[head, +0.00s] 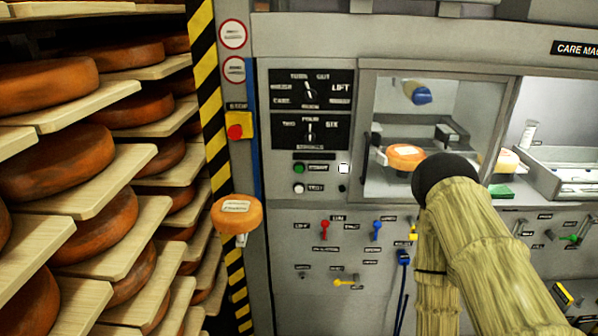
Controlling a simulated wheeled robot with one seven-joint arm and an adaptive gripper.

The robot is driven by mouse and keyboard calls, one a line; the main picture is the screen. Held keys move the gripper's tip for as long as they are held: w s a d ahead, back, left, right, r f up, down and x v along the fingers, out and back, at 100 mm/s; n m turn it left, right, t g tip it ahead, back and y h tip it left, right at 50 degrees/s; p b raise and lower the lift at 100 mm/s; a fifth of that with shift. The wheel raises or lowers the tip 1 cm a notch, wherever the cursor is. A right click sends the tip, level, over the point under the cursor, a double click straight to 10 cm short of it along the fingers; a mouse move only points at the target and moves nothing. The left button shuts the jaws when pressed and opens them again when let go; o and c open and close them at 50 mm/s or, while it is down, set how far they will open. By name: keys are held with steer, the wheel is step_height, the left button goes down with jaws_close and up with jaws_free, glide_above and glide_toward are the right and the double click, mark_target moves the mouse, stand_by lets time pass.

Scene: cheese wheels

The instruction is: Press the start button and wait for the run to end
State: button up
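The start button (298,168) is a small green round button on the grey machine's control panel, left of a label that seems to read START. A white button (298,188) sits just below it. Right of the label is a small bright white square (343,168), which looks lit, with a dark round spot (342,188) under it. Behind the machine's window, an orange cheese wheel (405,156) sits below a blue-tipped part (419,93). My arm rises at lower right to a black joint in front of the window's lower right. My gripper is not visible.
A red stop button on a yellow plate (236,130) sits beside the striped post (205,75). A cheese wheel with a paper label (236,213) stands out near the post. Shelves of cheese (80,205) fill the left. Colored levers (325,228) lie below the panel.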

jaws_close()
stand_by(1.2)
